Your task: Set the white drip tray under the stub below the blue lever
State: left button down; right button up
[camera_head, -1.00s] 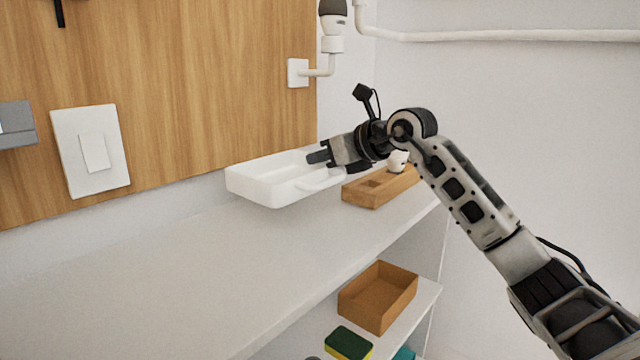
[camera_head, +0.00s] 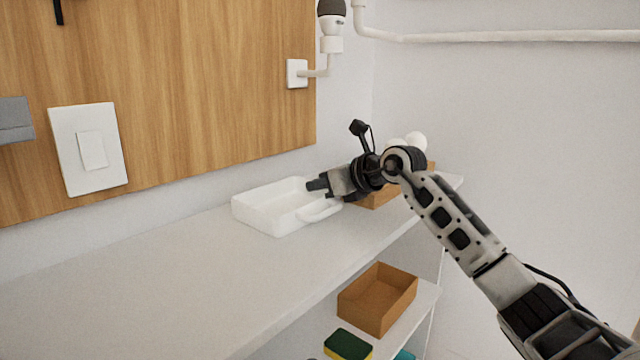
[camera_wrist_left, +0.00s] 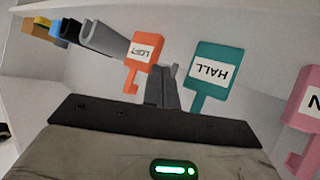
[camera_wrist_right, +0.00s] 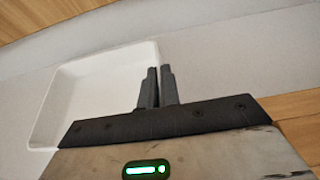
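The white drip tray (camera_head: 262,212) is a shallow open box with a looped handle at its right front. It appears to rest on the long white shelf below the wooden panel. My right gripper (camera_head: 316,187) is at its right end, its fingers shut on the tray's wall. The right wrist view shows the tray (camera_wrist_right: 95,85) left of and between the close-set fingers (camera_wrist_right: 157,88). My left gripper (camera_wrist_left: 163,88) shows only in the left wrist view, fingers together and empty, by hanging tags. I cannot make out the blue lever or its stub in the head view.
A wooden box (camera_head: 375,198) stands behind my right wrist. A brown bin (camera_head: 378,298) and a green-yellow sponge (camera_head: 347,345) are on the lower shelf. Orange (camera_wrist_left: 145,52) and teal (camera_wrist_left: 213,70) tags hang near my left gripper. The shelf's left is clear.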

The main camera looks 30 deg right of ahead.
jog(key=o, duration=0.4)
jog(key=shift+c, duration=0.2)
